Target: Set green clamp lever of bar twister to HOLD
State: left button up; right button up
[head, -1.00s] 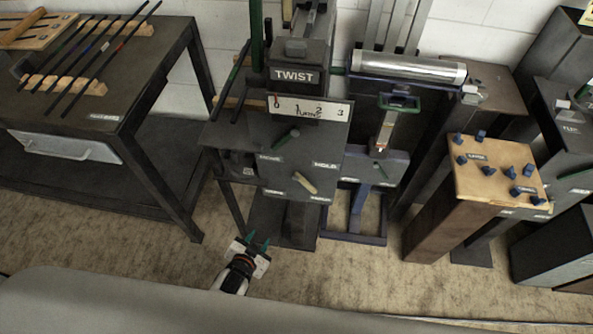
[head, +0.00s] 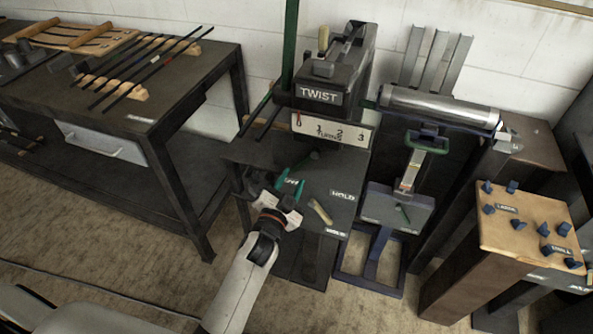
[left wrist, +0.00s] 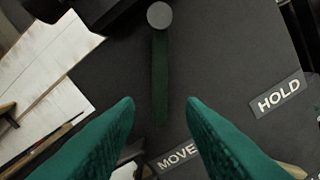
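The bar twister, labelled TWIST (head: 318,95), stands ahead with a dark sloping panel. Its green clamp lever (head: 302,164) is partly hidden by my left gripper in the head view. In the left wrist view the dark green lever (left wrist: 160,80) runs down from a grey round pivot. Its free end points towards the MOVE label (left wrist: 178,157), away from the HOLD label (left wrist: 278,97) on the right. My left gripper (head: 290,184) is open, with green fingertips on either side of the lever's end, apart from it. My right gripper is not in view.
A cream lever (head: 320,212) sits lower on the panel, with another label beside it. A bench (head: 205,75) with bars stands left. A blue-framed stand (head: 398,207) and a wooden-topped pedestal (head: 520,235) with blue knobs stand right.

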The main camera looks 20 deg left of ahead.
aim_at(298, 167)
pick_arm(q)
jog(key=shift+w, duration=2)
grip_shut()
